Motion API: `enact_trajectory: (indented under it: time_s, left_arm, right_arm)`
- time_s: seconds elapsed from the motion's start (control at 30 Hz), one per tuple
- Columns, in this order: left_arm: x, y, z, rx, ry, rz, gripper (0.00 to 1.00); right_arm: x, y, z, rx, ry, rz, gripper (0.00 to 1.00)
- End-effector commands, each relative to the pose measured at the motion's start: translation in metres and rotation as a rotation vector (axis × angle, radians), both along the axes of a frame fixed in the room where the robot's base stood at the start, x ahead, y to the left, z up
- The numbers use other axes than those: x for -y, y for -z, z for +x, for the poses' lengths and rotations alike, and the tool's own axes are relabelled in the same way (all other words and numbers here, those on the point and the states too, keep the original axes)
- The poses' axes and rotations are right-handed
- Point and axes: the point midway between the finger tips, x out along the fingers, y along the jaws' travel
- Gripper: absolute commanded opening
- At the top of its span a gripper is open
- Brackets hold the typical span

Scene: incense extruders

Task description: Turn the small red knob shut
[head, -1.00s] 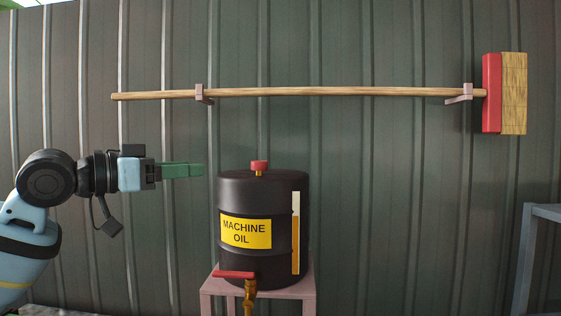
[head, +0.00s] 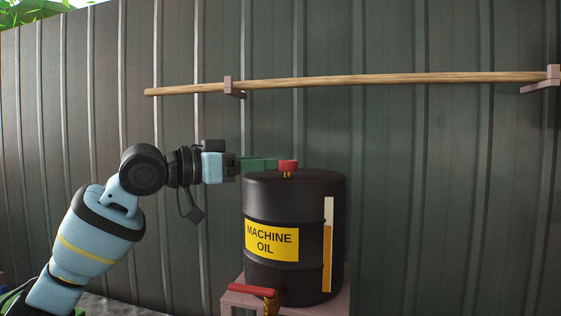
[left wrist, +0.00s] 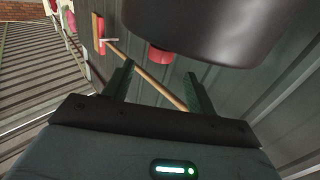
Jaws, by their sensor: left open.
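The small red knob (head: 288,165) sits on a short brass stem on top of the black machine oil drum (head: 260,205). My left gripper (head: 270,164) is level with the knob, its green fingers pointing right at it from the left. The tips appear at the knob's left side in the head view; contact cannot be told. In the left wrist view the knob (left wrist: 158,55) shows ahead of the gap between the open fingers (left wrist: 157,80), below the drum's dark body (left wrist: 205,25). The gripper is empty. My right gripper is not in view.
The drum stands on a pinkish stand (head: 237,301). A larger red tap lever (head: 252,291) is at its lower front. A wooden pole (head: 400,80) rests on wall brackets above, in front of a corrugated metal wall (head: 420,200). The space above the drum is clear.

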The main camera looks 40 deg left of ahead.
Motion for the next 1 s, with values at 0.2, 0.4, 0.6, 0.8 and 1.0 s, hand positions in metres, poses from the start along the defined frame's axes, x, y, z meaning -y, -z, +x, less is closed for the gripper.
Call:
enact_trajectory:
  time_s: [0.2, 0.4, 0.6, 0.8, 1.0]
  left_arm:
    - [0.007, -0.003, 0.012, 0.0, 0.004, 0.01, 0.57]
    - [0.01, -0.003, 0.021, 0.0, 0.004, 0.009, 0.57]
    - [0.009, 0.001, 0.031, -0.002, -0.005, 0.004, 0.57]
    - [0.011, 0.007, 0.047, -0.012, -0.008, 0.003, 0.57]
    - [0.016, 0.003, 0.053, -0.005, -0.002, 0.002, 0.57]
  right_arm:
    - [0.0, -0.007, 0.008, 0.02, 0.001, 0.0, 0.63]
    - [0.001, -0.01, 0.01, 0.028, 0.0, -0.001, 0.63]
    - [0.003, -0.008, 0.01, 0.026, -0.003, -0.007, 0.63]
    - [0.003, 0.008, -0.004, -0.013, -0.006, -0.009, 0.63]
    - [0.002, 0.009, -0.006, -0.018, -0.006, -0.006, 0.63]
